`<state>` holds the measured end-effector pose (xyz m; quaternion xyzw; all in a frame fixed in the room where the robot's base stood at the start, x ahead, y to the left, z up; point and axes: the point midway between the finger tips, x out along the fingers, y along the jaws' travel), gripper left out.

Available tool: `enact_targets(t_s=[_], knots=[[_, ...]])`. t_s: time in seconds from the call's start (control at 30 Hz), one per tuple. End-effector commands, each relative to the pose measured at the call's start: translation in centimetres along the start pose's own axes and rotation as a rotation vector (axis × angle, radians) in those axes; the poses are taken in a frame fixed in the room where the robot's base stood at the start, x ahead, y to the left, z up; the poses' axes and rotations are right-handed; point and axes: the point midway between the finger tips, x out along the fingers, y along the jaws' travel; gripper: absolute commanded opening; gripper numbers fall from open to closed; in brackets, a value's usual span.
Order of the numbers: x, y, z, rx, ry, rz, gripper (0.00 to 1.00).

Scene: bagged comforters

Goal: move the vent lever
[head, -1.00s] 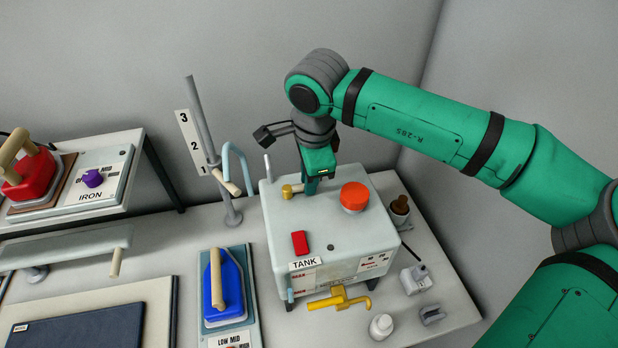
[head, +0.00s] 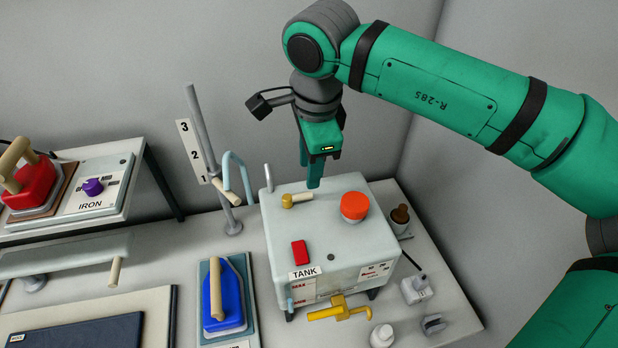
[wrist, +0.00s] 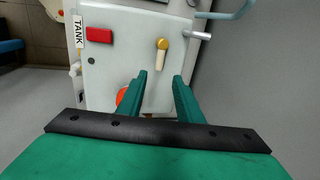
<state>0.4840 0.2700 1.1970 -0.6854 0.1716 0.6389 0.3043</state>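The vent lever (head: 304,198) appears to be the cream handle on a brass pivot on top of the pale tank unit (head: 325,238). It lies nearly level, its handle pointing right from the pivot in the head view. In the wrist view the lever (wrist: 162,54) shows beyond the fingertips, its handle pointing toward my gripper. My gripper (head: 309,178) is above the tank top, close to the lever's free end. Its fingers (wrist: 160,77) stand apart with nothing between them, clear of the lever.
A red-orange cap (head: 354,206) is right of the lever, and a red switch (head: 299,253) sits nearer the front. A grey post (head: 202,130) and a curved blue pipe (head: 236,170) stand at left. A yellow valve (head: 338,309) projects from the front. A blue iron (head: 225,295) is at left.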

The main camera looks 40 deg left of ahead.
Motion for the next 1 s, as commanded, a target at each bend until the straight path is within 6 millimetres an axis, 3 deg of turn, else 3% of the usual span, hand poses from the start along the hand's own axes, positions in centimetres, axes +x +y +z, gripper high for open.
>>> enact_targets(t_s=[0.1, 0.3, 1.0], knots=[[-1.5, 0.0, -0.1, 0.001, 0.001, 0.0, 0.33], [-2.6, 0.0, 0.0, 0.0, 0.0, 0.0, 0.33], [-2.7, 0.0, 0.0, -0.001, 0.0, 0.001, 0.33]])
